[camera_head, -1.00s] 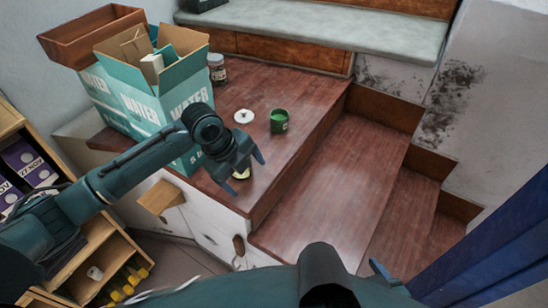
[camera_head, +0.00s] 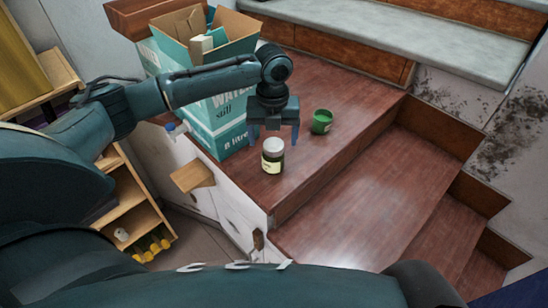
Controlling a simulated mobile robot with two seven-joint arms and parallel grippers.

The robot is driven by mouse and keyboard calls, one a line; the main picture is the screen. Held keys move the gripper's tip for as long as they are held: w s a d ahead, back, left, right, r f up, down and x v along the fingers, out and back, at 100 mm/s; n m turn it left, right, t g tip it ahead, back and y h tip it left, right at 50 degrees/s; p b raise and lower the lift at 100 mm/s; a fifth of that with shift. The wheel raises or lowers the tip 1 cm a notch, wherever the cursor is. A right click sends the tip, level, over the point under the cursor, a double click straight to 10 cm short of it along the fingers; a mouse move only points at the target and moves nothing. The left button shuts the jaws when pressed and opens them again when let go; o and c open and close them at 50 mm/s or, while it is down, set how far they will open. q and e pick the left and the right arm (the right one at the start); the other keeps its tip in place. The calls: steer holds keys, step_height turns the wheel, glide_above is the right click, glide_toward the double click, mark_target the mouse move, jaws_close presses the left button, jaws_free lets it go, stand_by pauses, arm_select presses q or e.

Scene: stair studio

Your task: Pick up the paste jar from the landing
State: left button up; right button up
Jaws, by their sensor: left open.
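A small jar (camera_head: 273,158) with a white lid, dark glass and a pale label stands upright near the front edge of the wooden landing (camera_head: 345,152). I take it as the paste jar. My left gripper (camera_head: 273,134) points down just behind and above it in the picture, its fingers open and spread wider than the jar. I see no grip on it, and cannot tell whether a finger touches it. A green open pot (camera_head: 321,121) stands to the right, apart from the right finger. My right gripper is not in view.
A teal and white water carton (camera_head: 222,126) stands close left of the gripper, flaps open. A wooden crate (camera_head: 145,15) is behind it. Steps (camera_head: 370,195) go down to the right. Shelves (camera_head: 135,205) stand lower left.

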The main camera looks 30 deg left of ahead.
mark_target(274, 144)
arm_select(q)
steer(key=shift+w+f, duration=0.15)
steer(key=shift+f, duration=2.65)
steer(key=shift+r, duration=0.1)
steer(key=c, duration=1.3)
